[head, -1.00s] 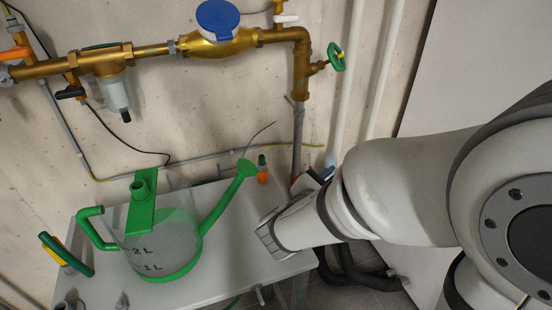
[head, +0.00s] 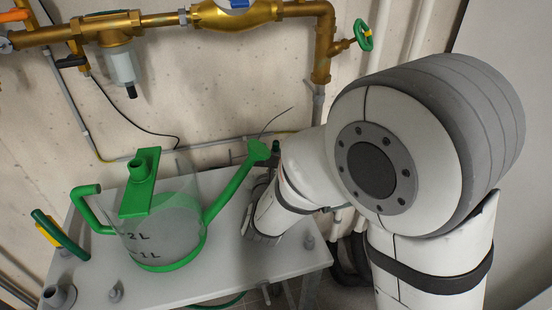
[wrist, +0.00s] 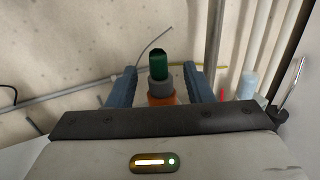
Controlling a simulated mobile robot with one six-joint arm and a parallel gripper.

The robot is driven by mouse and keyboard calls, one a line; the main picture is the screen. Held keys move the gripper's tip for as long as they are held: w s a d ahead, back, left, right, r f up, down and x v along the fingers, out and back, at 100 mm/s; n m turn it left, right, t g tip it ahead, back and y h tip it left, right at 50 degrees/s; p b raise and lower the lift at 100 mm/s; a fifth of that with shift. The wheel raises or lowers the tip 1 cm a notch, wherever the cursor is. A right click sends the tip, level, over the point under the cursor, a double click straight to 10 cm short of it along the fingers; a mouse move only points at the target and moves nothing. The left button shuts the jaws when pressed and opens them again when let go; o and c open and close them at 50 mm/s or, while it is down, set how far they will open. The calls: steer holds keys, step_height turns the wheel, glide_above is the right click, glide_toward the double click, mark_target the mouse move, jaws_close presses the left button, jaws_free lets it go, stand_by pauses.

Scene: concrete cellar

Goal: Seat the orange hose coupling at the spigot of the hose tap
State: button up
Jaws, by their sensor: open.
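The orange hose coupling (wrist: 161,99) stands upright in the wrist view, with a grey collar and a dark green top. It is between the two blue fingers of my gripper (wrist: 158,72), with visible gaps at both sides. My gripper is open. In the head view my arm hides its fingers and most of the coupling; a dark green bit shows beside the watering can's spout. A green-wheeled valve (head: 363,36) sits on the brass pipe at the upper right. I cannot tell which fitting is the hose tap, and no spigot is clear in the wrist view.
A clear watering can (head: 185,232) with green handle and spout stands on the grey table (head: 215,283), its spout close to my wrist. A green and yellow tool (head: 62,235) is at the table's left. A thin grey wire rises behind the coupling. Brass pipework (head: 160,20) runs along the wall.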

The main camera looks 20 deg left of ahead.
steer(key=shift+w, duration=0.45)
jaws_close()
